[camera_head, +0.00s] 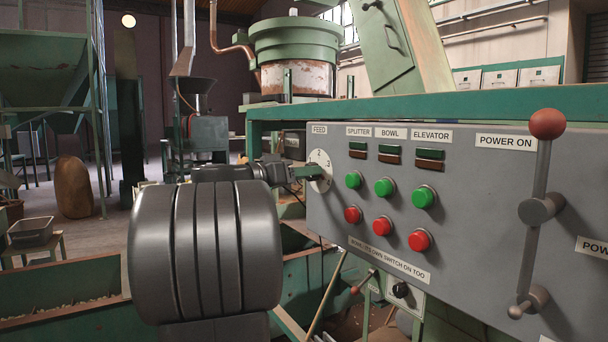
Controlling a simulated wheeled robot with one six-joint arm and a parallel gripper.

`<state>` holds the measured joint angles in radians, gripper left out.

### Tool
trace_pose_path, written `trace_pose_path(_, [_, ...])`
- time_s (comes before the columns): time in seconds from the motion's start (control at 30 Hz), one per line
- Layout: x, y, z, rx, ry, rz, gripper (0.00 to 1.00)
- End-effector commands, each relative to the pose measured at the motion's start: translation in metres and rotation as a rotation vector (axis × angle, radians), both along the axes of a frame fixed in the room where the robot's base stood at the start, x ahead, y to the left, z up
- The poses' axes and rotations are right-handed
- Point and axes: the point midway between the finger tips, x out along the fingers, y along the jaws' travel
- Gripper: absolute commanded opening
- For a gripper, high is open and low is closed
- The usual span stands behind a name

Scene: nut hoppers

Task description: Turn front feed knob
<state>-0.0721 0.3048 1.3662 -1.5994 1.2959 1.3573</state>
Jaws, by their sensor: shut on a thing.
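The front feed knob sits on a round white dial (322,160) with the numbers 1, 2 and 3, under the FEED label (319,129) at the left end of the grey control panel (470,222). My gripper (303,172) reaches the dial from the left and is shut on the knob. The jaws cover most of the knob, so I cannot tell where it points.
Green buttons (384,187) and red buttons (382,226) are right of the dial. A red-balled lever (546,124) stands at the far right. A green beam (430,107) runs above the panel. A green trough (70,290) is at lower left.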

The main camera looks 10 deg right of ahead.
Motion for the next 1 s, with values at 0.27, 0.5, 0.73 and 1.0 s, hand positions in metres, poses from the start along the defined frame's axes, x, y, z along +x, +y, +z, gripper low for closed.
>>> trace_pose_path(0.27, [0.0000,-0.0002,-0.0020,0.024,-0.058,-0.002,0.14])
trace_pose_path(0.5, [0.0001,-0.0002,-0.0021,0.027,-0.066,-0.001,0.14])
trace_pose_path(0.73, [0.0001,-0.0002,-0.0021,0.027,-0.065,-0.001,0.43])
trace_pose_path(1.0, [0.0001,-0.0001,-0.0011,0.025,-0.066,0.000,0.59])
